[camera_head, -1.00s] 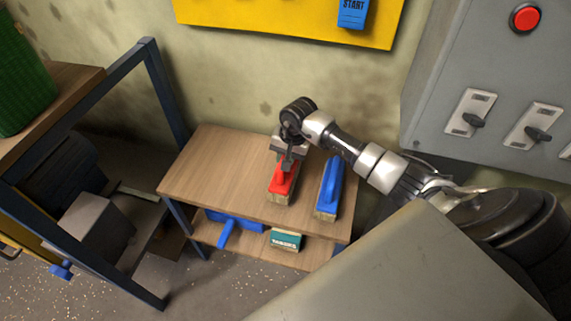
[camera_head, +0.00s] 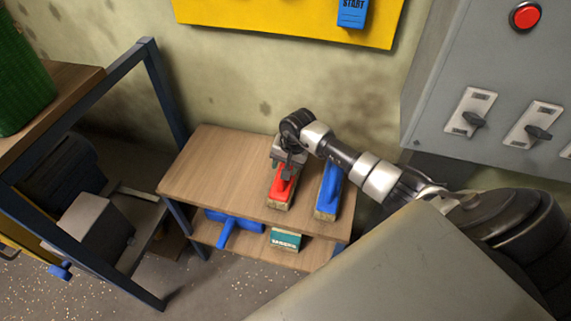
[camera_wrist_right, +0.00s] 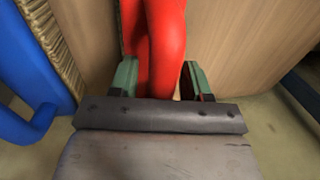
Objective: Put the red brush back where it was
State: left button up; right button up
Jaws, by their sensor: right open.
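The red brush (camera_head: 281,190) stands bristles down on the top board of the low wooden shelf (camera_head: 215,165), to the left of the blue brush (camera_head: 328,190). My right gripper (camera_head: 287,168) is over the red brush, at its handle. In the right wrist view, the red handle (camera_wrist_right: 165,40) lies between the two green-padded fingers (camera_wrist_right: 160,80). The fingers are apart, with a gap showing on the right side of the handle. The blue brush (camera_wrist_right: 30,80) also shows at the left there. My left gripper is not in view.
A blue tool (camera_head: 232,222) and a teal box (camera_head: 285,239) lie on the lower shelf board. A grey control cabinet (camera_head: 430,110) stands at the right. A blue-framed bench (camera_head: 150,75) is at the left. The shelf top's left half is clear.

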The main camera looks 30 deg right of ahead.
jog(key=shift+r, duration=0.45)
notch_tip(320, 180, up, 11)
jog(key=s+d, duration=0.1)
jog(key=shift+s+d, duration=0.25)
jog(key=shift+s, duration=0.15)
